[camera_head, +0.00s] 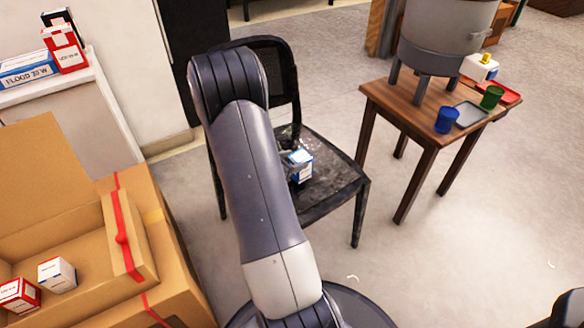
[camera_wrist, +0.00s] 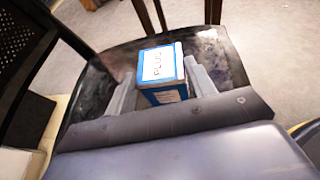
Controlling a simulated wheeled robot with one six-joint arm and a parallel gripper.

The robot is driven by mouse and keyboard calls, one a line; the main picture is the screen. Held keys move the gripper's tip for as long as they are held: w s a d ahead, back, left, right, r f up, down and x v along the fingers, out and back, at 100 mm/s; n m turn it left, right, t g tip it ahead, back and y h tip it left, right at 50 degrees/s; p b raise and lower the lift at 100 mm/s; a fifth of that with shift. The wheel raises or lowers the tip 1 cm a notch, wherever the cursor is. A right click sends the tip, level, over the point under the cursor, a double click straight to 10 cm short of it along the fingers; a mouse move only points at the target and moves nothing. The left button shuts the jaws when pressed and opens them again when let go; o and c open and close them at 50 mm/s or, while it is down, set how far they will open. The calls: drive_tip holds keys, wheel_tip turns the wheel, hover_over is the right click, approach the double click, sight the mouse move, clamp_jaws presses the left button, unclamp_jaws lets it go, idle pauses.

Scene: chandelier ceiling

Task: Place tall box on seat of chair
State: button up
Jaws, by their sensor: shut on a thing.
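The tall box, white and blue, shows in the head view (camera_head: 301,166) over the seat of the black chair (camera_head: 333,178). In the wrist view the box (camera_wrist: 162,66) shows its top with the word PLUS, between the two grey fingers. My gripper (camera_wrist: 161,88) is shut on the box, one finger at each side. The box is over the dark worn seat (camera_wrist: 100,85). I cannot tell whether its bottom touches the seat. My arm hides part of the chair's back and seat in the head view.
A wooden side table (camera_head: 440,120) at right holds a grey urn (camera_head: 440,40), a blue cup (camera_head: 447,120) and a green cup (camera_head: 491,97). An open cardboard box (camera_head: 150,240) with small boxes stands at lower left. A white counter (camera_head: 75,75) bears more boxes. Floor right of the chair is clear.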

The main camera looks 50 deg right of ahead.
drive_tip(key=shift+f, duration=0.95)
drive_tip(key=shift+f, duration=0.1)
drive_tip(key=shift+f+b, duration=0.2)
drive_tip(key=shift+b, duration=0.2)
drive_tip(key=o, duration=1)
drive_tip(key=shift+r, duration=0.1)
drive_tip(key=shift+r, duration=0.15)
drive_tip(key=shift+a+r+p, duration=0.15)
drive_tip(key=shift+r+p, duration=0.05)
drive_tip(key=shift+p, duration=0.2)
drive_tip(key=p+v, duration=0.3)
drive_tip(key=v, duration=0.8)
drive_tip(key=shift+a, duration=0.3)
